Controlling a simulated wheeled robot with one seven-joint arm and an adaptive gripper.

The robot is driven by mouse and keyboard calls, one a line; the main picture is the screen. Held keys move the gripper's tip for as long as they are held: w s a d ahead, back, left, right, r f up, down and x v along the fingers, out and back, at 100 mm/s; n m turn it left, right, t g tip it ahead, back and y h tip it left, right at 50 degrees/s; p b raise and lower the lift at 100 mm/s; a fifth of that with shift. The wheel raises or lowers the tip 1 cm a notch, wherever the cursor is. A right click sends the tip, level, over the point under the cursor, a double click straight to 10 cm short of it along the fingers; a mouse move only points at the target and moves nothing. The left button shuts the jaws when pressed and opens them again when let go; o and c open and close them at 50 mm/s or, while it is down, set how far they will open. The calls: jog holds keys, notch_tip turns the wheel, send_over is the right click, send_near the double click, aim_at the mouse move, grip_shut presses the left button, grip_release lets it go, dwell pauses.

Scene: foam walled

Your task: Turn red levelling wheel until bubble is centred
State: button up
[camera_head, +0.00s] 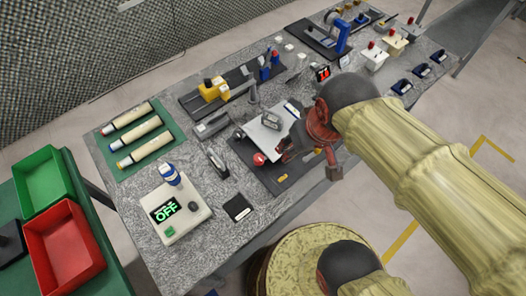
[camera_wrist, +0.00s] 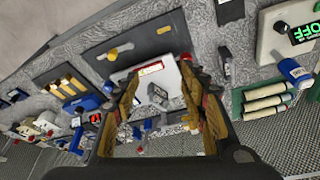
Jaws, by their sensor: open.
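The red levelling wheel (camera_head: 259,159) is a small red knob at the near left corner of a white tilting plate (camera_head: 262,135). A small grey level (camera_head: 271,120) sits on the plate; its bubble is too small to read. My gripper (camera_head: 307,153) is open and empty, just right of the wheel and over the near side of the plate. In the wrist view its fingers stand apart with the white plate (camera_wrist: 150,72) and the grey level (camera_wrist: 157,93) seen between them.
A dark base board (camera_head: 283,180) lies under the plate. A box reading OFF (camera_head: 176,211) and a black pad (camera_head: 237,207) stand to the left. A green mat (camera_head: 166,145) holds rollers. A yellow-and-black fixture (camera_head: 213,89) is behind. Red (camera_head: 62,215) and green bins are far left.

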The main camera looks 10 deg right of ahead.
aim_at(258, 158)
jog(key=w+a+f+m+g, duration=0.1)
jog(key=w+a+f+m, duration=0.1)
jog(key=w+f+m, duration=0.1)
jog(key=w+a+f+m+g+p, duration=0.1)
jog(key=w+a+f+m, duration=0.2)
jog(key=m, duration=0.3)
jog(key=w+a+f+m+g, duration=0.2)
jog(key=w+a+f+m, duration=0.1)
jog(key=f+m, duration=0.1)
jog(key=shift+w+a+f+m+p, duration=0.15)
jog(key=shift+w+a+m+p, duration=0.05)
jog(key=shift+m+p, duration=0.1)
jog(key=m, duration=0.3)
jog(key=shift+f+b, duration=1.2)
jog(key=shift+f, duration=2.6)
jog(key=shift+c, duration=1.2)
grip_shut()
